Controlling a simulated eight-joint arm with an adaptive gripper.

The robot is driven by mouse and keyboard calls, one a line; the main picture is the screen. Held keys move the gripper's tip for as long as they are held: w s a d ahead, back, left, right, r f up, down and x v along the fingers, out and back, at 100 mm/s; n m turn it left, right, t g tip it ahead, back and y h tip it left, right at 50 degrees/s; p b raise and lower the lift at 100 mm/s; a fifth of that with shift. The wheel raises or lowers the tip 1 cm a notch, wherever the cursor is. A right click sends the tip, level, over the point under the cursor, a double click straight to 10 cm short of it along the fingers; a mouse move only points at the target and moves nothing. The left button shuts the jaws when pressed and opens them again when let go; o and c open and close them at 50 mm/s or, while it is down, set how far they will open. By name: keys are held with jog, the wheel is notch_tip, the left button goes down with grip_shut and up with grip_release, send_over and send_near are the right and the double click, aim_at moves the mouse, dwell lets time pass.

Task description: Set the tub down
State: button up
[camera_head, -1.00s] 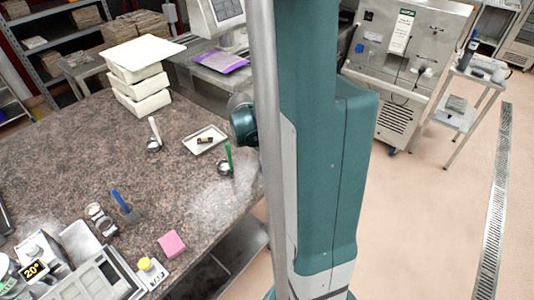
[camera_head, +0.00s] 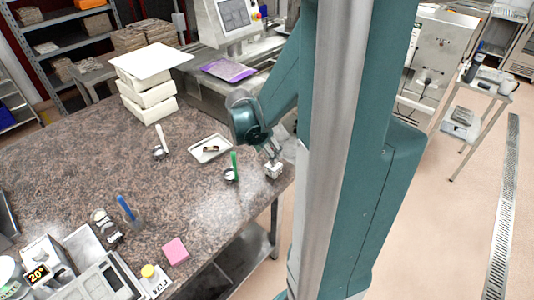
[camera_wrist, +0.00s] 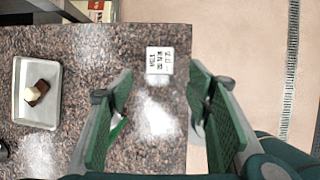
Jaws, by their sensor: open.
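The tub is a small white block-like container (camera_head: 273,170) with dark print, standing on the speckled stone worktop (camera_head: 180,215) near its right edge. It also shows in the wrist view (camera_wrist: 159,60), just beyond the fingertips and between their lines. My gripper (camera_head: 270,155) is right above and behind the tub in the head view. In the wrist view my gripper (camera_wrist: 158,84) is open, its two green-padded fingers wide apart with nothing between them. Whether a fingertip touches the tub cannot be told.
A metal tray (camera_head: 210,147) with a brown and white piece lies left of the tub. A green-handled scoop (camera_head: 233,170) stands close to the tub's left. Stacked white boxes (camera_head: 147,95) are farther back. The worktop's right edge drops to the floor.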

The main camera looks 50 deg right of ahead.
dwell(0.7)
jog(key=s+a+r+m+t+y, duration=0.1)
jog(key=a+r+m, duration=0.4)
jog(key=a, duration=0.7)
jog(key=s+a+r+m+t+y, duration=0.1)
jog(key=a+r+m, duration=0.4)
jog(key=a, duration=0.8)
jog(key=s+a+r+m+t+y, duration=0.2)
jog(key=a+r+m+t, duration=0.3)
jog(key=a, duration=0.8)
jog(key=shift+r+m, duration=0.35)
jog(key=shift+m, duration=1.15)
jog(key=shift+s, duration=0.1)
notch_tip(320, 180, down, 6)
jog(key=b, duration=0.5)
jog(key=shift+r+b, duration=0.15)
jog(key=shift+b, duration=0.2)
